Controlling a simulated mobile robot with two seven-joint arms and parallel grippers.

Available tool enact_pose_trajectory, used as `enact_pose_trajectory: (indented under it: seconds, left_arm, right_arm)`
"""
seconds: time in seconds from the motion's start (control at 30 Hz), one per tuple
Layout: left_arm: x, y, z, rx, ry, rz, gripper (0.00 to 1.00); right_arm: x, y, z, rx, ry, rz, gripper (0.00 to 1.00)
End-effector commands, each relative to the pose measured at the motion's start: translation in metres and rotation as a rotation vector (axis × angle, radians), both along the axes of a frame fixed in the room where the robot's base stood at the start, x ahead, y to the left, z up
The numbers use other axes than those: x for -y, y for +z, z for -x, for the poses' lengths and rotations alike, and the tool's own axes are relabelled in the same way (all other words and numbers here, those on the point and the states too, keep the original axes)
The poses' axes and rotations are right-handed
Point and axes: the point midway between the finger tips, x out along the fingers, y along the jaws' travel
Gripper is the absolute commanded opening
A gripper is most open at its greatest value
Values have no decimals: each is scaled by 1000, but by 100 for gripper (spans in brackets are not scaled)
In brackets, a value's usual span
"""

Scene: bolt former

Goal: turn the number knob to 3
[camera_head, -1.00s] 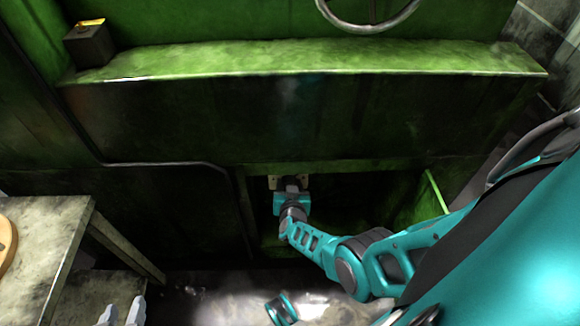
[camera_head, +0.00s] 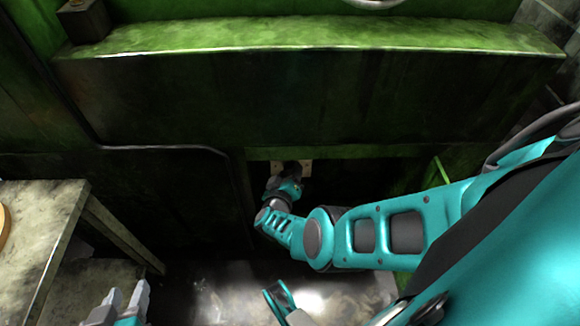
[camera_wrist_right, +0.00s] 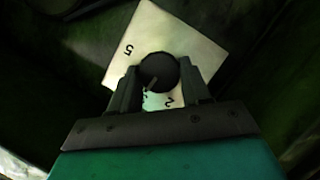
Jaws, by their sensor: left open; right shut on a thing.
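The number knob (camera_wrist_right: 158,72) is a dark round knob on a pale plate (camera_wrist_right: 152,30) in the right wrist view. The digits 5 and 2 show on the plate, and a further mark close under the knob is partly hidden. A light pointer line on the knob points down-left in that view. My right gripper (camera_wrist_right: 160,90) is shut on the knob, one finger on each side. In the head view, my right gripper (camera_head: 291,180) reaches the plate (camera_head: 306,168) in a dark recess. My left gripper (camera_head: 128,296) is open and empty at the lower left.
A green machine ledge (camera_head: 300,37) runs above the recess. A worn table (camera_head: 45,215) stands at the left, near my left gripper. A small dark box (camera_head: 86,20) sits at the ledge's left end. The floor below the recess is open.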

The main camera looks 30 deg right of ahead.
Motion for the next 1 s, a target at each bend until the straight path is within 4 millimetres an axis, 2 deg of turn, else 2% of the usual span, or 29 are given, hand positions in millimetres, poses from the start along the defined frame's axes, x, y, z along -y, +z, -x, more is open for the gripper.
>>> enact_pose_trajectory:
  seconds: [0.7, 0.73, 0.97, 1.0]
  left_arm:
    - [1, -2, -1, 0, -5, 0, 43]
    - [1, -2, -1, 0, -5, 0, 43]
    - [0, -2, -1, 3, -4, -2, 43]
    - [0, -2, -1, 3, -4, -2, 43]
  right_arm:
    - [0, 0, -1, -37, 3, 63, 17]
    - [0, 0, -1, -37, 3, 61, 50]
    - [0, 0, -1, -36, 2, 61, 72]
    - [0, 0, -1, -36, 2, 61, 73]
